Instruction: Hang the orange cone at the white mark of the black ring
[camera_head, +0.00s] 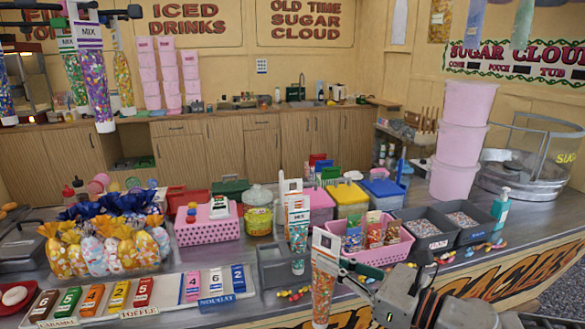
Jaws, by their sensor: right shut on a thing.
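The orange cone (323,290) is a clear, pointed bag of mixed sweets with a white and orange top label. It hangs point down at the front of the counter, in the grasp of my right gripper (340,266). The gripper comes in from the lower right and its fingers are partly hidden. Black ring parts (118,13) show at the upper left, with filled cones hanging there, among them a purple-labelled one (97,85). A small pale patch at the right end may be the white mark; I cannot tell. My left gripper is out of view.
Another MIX cone (298,230) stands or hangs close behind the held one. A pink basket (375,255) is just right of it. Wrapped sweet bags (100,252) and a numbered tray (165,312) fill the left counter. Loose sweets (293,294) lie nearby.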

